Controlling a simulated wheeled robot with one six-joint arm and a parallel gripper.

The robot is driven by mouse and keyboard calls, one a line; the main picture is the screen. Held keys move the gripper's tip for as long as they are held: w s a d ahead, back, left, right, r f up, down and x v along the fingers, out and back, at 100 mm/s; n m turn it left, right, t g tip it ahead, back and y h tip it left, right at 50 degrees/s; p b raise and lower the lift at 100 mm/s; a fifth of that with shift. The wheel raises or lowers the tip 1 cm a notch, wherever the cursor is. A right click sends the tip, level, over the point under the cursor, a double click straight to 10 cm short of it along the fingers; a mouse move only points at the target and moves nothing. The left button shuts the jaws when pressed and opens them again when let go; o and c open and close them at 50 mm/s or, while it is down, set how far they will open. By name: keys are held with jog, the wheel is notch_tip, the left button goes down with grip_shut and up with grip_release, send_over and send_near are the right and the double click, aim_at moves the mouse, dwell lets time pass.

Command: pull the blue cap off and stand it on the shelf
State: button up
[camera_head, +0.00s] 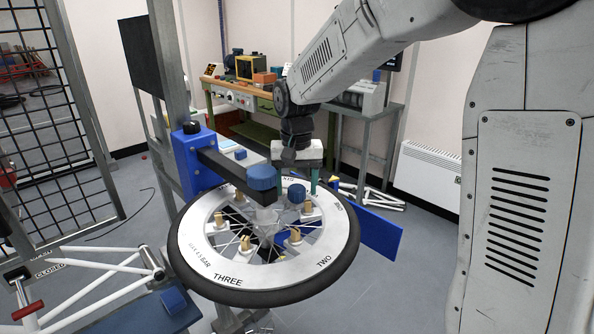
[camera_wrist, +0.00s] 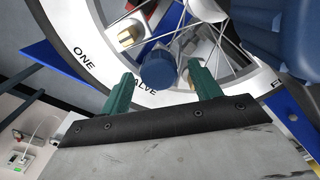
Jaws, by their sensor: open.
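The blue cap (camera_head: 297,194) sits on the wheel's ring in the head view, on the side towards my gripper. In the wrist view the cap (camera_wrist: 158,69) is beside the word VALVE, framed between my two green fingertips. My gripper (camera_head: 303,174) is open and empty, with its fingers pointing down at the ring. It also shows in the wrist view (camera_wrist: 161,74). I cannot tell whether either finger touches the cap. A flat blue panel (camera_head: 376,233) sticks out right of the wheel; I cannot tell whether it is the shelf.
The spoked wheel (camera_head: 205,264) lies flat, with several brass pieces (camera_head: 246,243) around its ring. A dark bar (camera_head: 225,167) with a large blue knob (camera_head: 262,178) reaches over its middle, close to my gripper. A workbench (camera_head: 232,97) stands behind.

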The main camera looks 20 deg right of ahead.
aim_at(296, 187)
jog(key=shift+f, duration=0.4)
jog(key=c, duration=1.2)
jog(key=shift+o, duration=0.2)
jog(key=shift+r, duration=0.2)
jog(key=shift+r, duration=1.8)
jog(key=shift+r, duration=0.1)
jog(key=shift+r, duration=1.9)
jog(key=shift+s, duration=0.1)
